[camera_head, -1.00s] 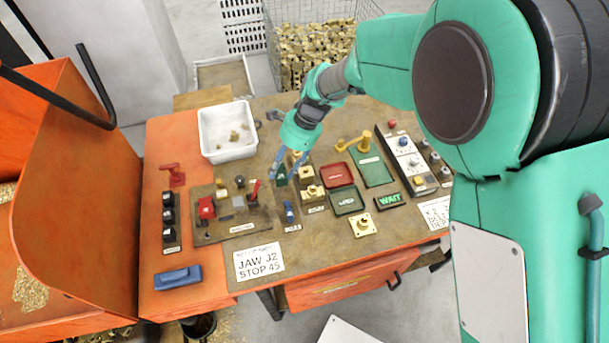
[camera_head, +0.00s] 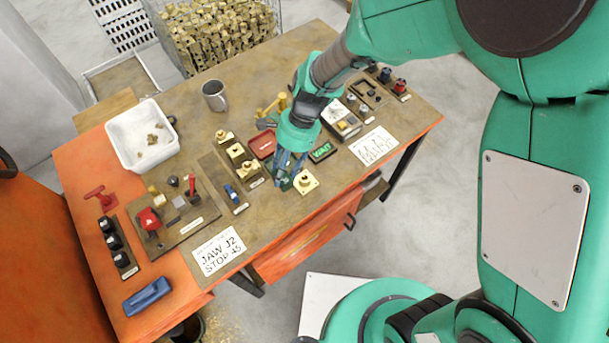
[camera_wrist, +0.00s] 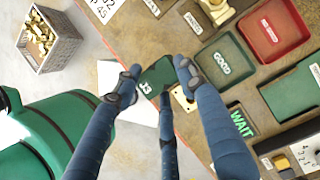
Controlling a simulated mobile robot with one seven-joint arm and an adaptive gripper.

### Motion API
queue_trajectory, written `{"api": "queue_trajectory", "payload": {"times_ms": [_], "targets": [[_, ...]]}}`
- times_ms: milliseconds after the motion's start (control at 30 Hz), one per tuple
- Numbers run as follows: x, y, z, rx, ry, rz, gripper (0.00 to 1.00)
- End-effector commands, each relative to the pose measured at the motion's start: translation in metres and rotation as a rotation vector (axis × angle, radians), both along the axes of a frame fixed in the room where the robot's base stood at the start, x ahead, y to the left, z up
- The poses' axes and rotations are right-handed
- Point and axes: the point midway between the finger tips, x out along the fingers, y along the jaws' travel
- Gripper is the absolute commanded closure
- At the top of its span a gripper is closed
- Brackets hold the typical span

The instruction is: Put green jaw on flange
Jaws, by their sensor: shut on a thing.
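The green jaw (camera_wrist: 157,77), a dark green block with a white mark that looks like J3 or 33, is between the fingers of my gripper (camera_wrist: 155,82). In the head view my gripper (camera_head: 287,180) points down near the table's front edge, shut on the jaw, which is mostly hidden there. The flange (camera_head: 306,181), a cream square plate with a brass hub, lies just right of the fingertips. In the wrist view the flange (camera_wrist: 182,101) is mostly hidden behind a finger. I cannot tell the jaw's height above the table.
A blue jaw (camera_head: 230,192) lies on a narrow plate to the left. A lit WAIT sign (camera_head: 322,152) stands behind the flange. The red tray (camera_head: 262,143) and green GOOD tray (camera_wrist: 222,62) are close by. A grey mug (camera_head: 214,96) and white bin (camera_head: 141,137) stand farther back.

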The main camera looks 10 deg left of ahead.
Motion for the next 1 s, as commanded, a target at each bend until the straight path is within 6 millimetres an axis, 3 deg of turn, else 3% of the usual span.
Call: {"api": "queue_trajectory", "payload": {"times_ms": [33, 200, 400, 600, 1000], "targets": [[-0.007, -0.02, 0.002, -0.001, 0.001, -0.004, 0.95], [-0.036, -0.075, 0.0, 0.001, 0.002, 0.007, 0.95], [-0.066, -0.117, -0.003, 0.004, 0.005, 0.017, 0.95], [-0.082, -0.136, -0.004, 0.006, 0.007, 0.023, 0.95], [-0.084, -0.138, -0.005, 0.006, 0.006, 0.025, 0.95]]}}
